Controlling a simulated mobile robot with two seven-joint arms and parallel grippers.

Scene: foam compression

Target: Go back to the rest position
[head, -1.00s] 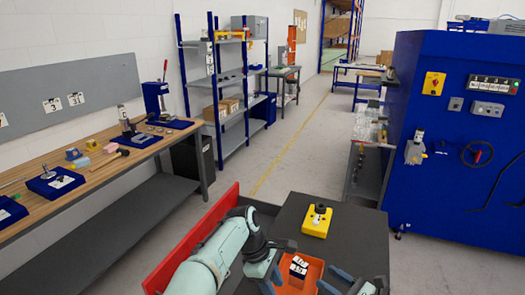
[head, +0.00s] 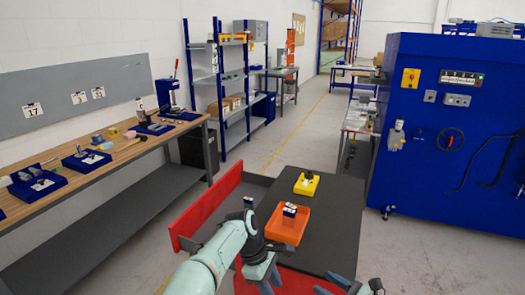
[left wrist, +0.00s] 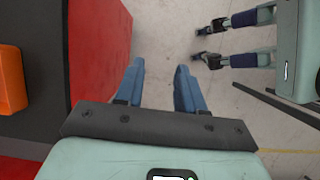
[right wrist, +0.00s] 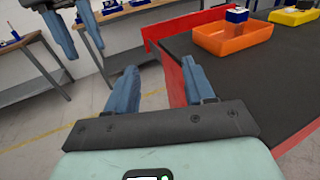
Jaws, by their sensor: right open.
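My right gripper (head: 331,283) is at the bottom edge of the head view, in front of the dark cart top. In the right wrist view its two blue fingers (right wrist: 160,88) are apart with nothing between them. My left gripper (left wrist: 160,78) is also open and empty in the left wrist view, over the floor beside a red panel. It also shows at the top left of the right wrist view (right wrist: 72,28). In the head view my left arm partly hides its fingers. My right gripper also shows at the top right of the left wrist view (left wrist: 208,42).
A red panel (head: 205,205) borders the cart. A workbench (head: 120,158) stands left and a blue machine (head: 440,130) right.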

